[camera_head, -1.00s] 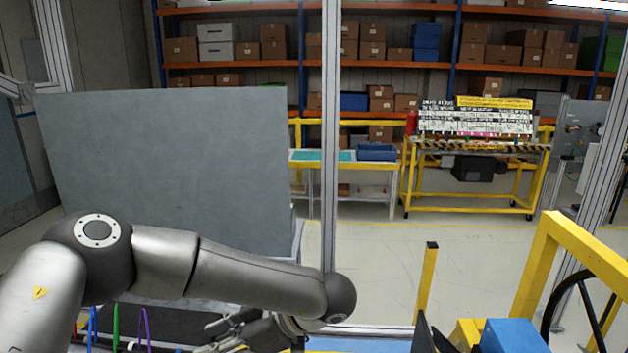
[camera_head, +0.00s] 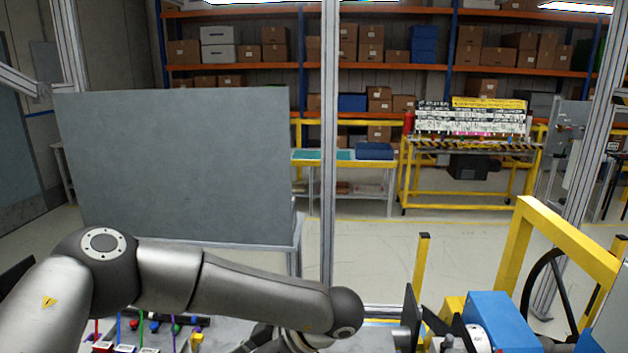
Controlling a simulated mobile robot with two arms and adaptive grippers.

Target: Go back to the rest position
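My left arm comes in from the left and bends down at its wrist. Only a small dark part of my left gripper (camera_head: 262,340) shows under the forearm at the bottom edge. The arm and the frame edge hide its fingertips, so I cannot tell if it is open or holding anything. My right gripper cannot be made out in this view.
Coloured upright rods and small parts (camera_head: 145,335) stand at the lower left. A blue box (camera_head: 497,318), a yellow frame (camera_head: 560,240) and a black wheel (camera_head: 535,285) are at the lower right. A grey panel (camera_head: 180,165) and a metal post (camera_head: 328,150) stand ahead.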

